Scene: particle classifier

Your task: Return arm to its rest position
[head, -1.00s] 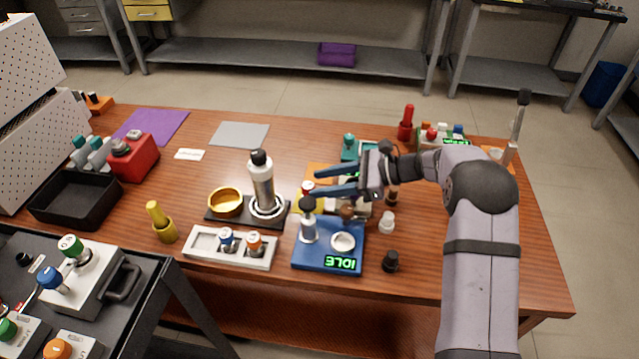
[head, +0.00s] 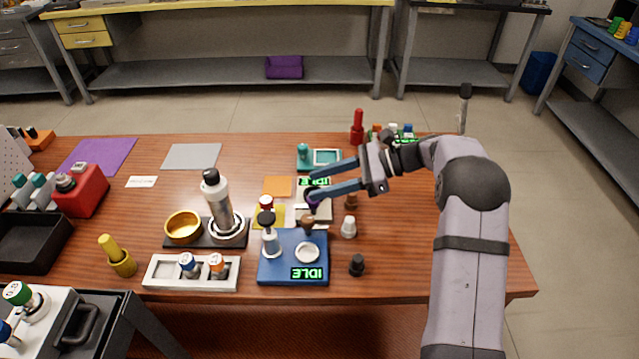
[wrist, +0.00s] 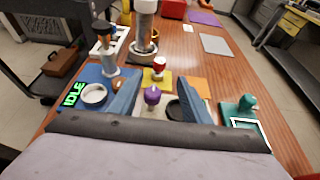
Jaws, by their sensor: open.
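My gripper (head: 316,183) is open, its two blue fingers apart and pointing left above the bench's middle. Nothing is held between them in the head view. In the wrist view the fingers (wrist: 158,102) frame a purple-topped piece (wrist: 152,96) that stands on a pale device below. My grey arm reaches in from the right side of the head view. The blue device (head: 292,258) with a green IDLE display lies in front of the gripper, and a teal device (head: 318,159) lies behind it.
The wooden bench (head: 400,270) holds a white tray (head: 192,272) with small vials, a tall grey-white bottle (head: 217,195), a gold bowl (head: 184,226) and a yellow piece (head: 117,256). A black cap (head: 357,264) and white cap (head: 349,227) stand near the arm. The bench's front right is bare.

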